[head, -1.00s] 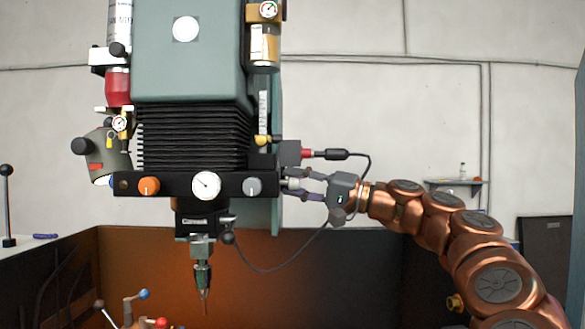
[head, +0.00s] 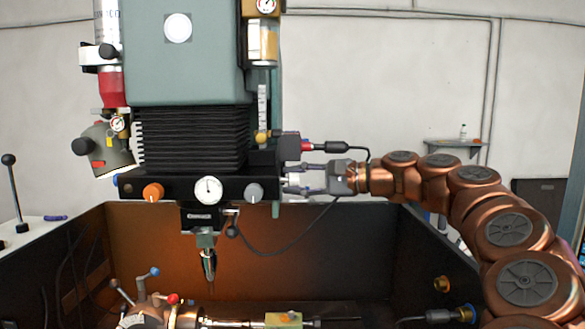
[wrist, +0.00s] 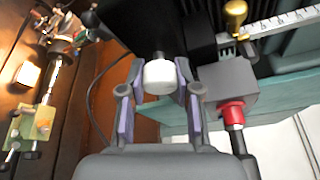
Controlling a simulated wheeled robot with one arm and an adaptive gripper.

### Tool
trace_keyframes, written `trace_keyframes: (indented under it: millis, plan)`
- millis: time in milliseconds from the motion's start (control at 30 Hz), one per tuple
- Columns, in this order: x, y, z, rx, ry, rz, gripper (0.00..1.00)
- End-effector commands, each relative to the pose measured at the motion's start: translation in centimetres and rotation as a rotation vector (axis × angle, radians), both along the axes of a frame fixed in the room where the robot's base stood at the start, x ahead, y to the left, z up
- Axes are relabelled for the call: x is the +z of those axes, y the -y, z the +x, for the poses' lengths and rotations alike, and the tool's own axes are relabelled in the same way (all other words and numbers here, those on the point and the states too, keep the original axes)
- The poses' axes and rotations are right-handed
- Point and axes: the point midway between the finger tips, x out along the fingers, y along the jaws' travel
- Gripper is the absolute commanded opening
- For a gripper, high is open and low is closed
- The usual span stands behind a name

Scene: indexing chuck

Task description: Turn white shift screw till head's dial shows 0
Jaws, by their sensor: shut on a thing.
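The white shift screw (wrist: 160,76) is a short white cylinder on a dark shaft, seen in the wrist view between my fingers. In the head view it is a small pale piece (head: 292,181) at the right end of the black head block. My gripper (head: 304,182) reaches it from the right; it also shows in the wrist view (wrist: 160,85), shut on the screw with a finger pad on each side. The head's dial (head: 208,190) is a round white gauge on the front of the block. Its dark needle is small, and I cannot read the number.
An orange knob (head: 153,193) and a grey knob (head: 254,192) flank the dial. A grey box with a red plug (wrist: 231,114) and cable sits close beside my gripper. The drill chuck (head: 208,263) hangs below. Free room lies right of the head, above my arm.

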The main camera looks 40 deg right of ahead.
Motion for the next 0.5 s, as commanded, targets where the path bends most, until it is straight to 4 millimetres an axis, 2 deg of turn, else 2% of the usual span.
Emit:
trace_keyframes:
  millis: [33,500]
  plan:
    - [0.55,0.21,-0.02,-0.007,-0.010,0.013,0.00]
    - [0.22,0.24,-0.01,-0.008,-0.059,0.050,0.00]
